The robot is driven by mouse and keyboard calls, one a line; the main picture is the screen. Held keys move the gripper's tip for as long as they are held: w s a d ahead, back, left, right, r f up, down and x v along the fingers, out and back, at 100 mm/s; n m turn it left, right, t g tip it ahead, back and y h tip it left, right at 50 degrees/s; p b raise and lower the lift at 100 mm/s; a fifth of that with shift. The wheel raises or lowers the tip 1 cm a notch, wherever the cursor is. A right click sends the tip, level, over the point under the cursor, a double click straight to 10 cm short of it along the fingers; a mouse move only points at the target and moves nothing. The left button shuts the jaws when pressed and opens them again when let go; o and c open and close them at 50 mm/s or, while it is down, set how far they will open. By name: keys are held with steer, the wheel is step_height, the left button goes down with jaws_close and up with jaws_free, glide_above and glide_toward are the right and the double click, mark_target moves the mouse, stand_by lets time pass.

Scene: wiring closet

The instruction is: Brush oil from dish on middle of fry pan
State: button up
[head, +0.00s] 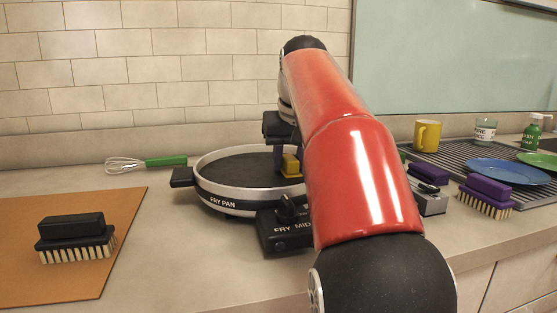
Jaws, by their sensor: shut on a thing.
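The round fry pan (222,196), dark inside with a pale rim marked "FRY PAN", stands left of centre on the counter. My gripper (289,160) is over the right part of the pan, shut on a small yellow block-like thing (291,165), perhaps part of a brush. My red arm hides the pan's right edge. I cannot tell whether the yellow thing touches the pan floor.
A black knob box marked "FRY MID" (283,236) stands before the pan. A black brush (75,240) is on the brown board (30,210). A whisk (150,163) lies behind. A purple brush (487,196), yellow mug (427,135) and blue plate (507,171) are at right.

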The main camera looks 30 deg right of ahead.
steer(key=shift+d, duration=0.2)
steer(key=shift+w+a+f, duration=0.1)
steer(key=shift+w+a, duration=0.2)
steer(key=shift+a, duration=1.35)
steer(key=shift+w+a+r, duration=0.1)
steer(key=shift+w+a, duration=0.2)
steer(key=shift+a, duration=1.35)
steer(key=shift+w+a+f, duration=0.1)
steer(key=shift+w+a, duration=0.2)
steer(key=shift+a, duration=1.35)
steer(key=shift+r, duration=0.95)
